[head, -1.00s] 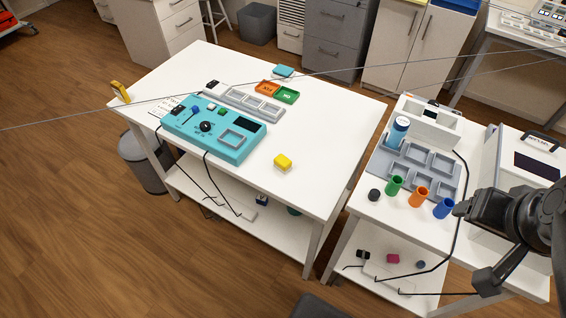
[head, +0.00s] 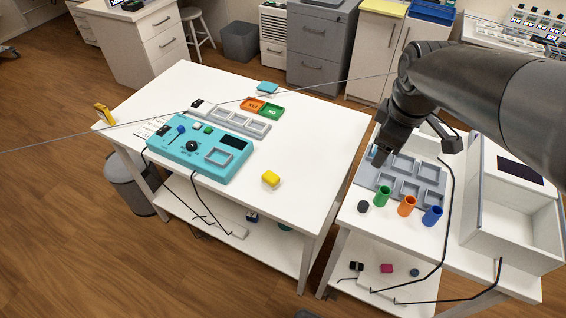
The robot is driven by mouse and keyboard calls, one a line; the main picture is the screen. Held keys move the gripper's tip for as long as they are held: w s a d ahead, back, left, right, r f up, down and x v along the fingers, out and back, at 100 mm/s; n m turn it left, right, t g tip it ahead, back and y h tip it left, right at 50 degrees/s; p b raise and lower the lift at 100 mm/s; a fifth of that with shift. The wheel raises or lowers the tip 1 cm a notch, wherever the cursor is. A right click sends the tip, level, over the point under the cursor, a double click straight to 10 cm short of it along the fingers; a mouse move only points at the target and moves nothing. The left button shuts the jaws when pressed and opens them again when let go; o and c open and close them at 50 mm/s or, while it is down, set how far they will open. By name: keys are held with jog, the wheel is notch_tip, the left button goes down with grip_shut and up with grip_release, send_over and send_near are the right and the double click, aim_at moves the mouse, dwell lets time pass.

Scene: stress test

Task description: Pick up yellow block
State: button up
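A yellow block (head: 271,178) sits on the white table (head: 318,142), right of the teal control box and near the table's front right part. It stands clear of other things. My gripper (head: 416,150) is in the air to the right of the block, over the grey tray on the right-hand table. It is well apart from the yellow block. One dark finger points down at the left and another part sticks out at the right, with a gap between them. I see nothing held there.
The teal control box (head: 200,148) has cables hanging off the table front. The right-hand table holds a grey compartment tray (head: 427,200), green, orange and blue cups (head: 432,216) and a white open box (head: 510,217). A floor gap separates the tables.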

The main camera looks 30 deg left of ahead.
jog(key=w+a+f+n+g, duration=0.1)
jog(key=a+f+n, duration=0.15)
jog(key=a, duration=0.25)
jog(key=w+a+f+n, duration=0.2)
jog(key=a+n, duration=0.2)
jog(key=a, duration=0.2)
jog(key=n+g, duration=0.2)
jog(key=n, duration=0.9)
send_over(271, 176)
jog(key=shift+m+h, duration=0.25)
jog(key=shift+h, duration=0.15)
jog(key=f, duration=1.7)
jog(key=shift+w, duration=0.2)
jog(key=shift+s+f, duration=0.15)
jog(key=shift+f, duration=1.25)
jog(key=shift+s+f, duration=0.1)
jog(key=shift+f, duration=1.25)
jog(key=c, duration=1.1)
